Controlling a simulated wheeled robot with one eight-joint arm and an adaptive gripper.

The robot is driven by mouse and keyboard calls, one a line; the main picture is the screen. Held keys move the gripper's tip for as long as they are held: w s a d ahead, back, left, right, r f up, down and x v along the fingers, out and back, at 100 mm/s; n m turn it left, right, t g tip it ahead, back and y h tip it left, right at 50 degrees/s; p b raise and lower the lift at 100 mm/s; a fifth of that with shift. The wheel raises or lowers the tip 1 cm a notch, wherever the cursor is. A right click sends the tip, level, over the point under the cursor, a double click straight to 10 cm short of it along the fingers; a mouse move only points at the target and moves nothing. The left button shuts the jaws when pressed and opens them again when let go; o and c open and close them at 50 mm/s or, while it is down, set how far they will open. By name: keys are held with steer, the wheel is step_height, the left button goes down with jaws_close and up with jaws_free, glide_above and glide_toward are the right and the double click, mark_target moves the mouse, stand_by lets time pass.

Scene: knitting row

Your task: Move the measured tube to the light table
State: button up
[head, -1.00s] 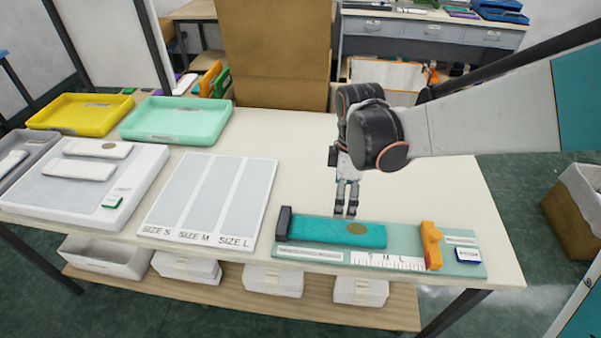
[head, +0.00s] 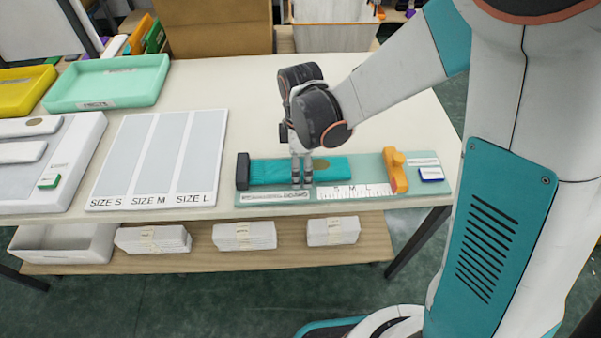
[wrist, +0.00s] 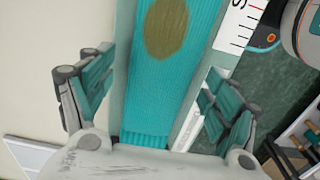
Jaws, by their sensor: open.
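The teal knitted tube (head: 265,171) lies flat on the pale green measuring board (head: 366,184), its left end by a dark end block and a brown oval patch on top. In the wrist view the tube (wrist: 150,85) runs between my finger pads. My gripper (head: 301,180) points down over the tube, near its middle; in the wrist view my gripper (wrist: 158,98) is open, one finger on each side. Whether the pads touch the tube is unclear. The light table (head: 80,165) is the white-framed panel at the far left, with two pale tubes and a green button.
A SIZE S/M/L board (head: 150,165) lies between the light table and measuring board. An orange slider (head: 395,168) stands on the measuring board's right part. A mint tray (head: 110,85) and yellow tray (head: 22,88) stand behind. The tabletop behind my gripper is clear.

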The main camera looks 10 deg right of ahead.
steer(key=c, duration=1)
steer(key=shift+r, duration=0.15)
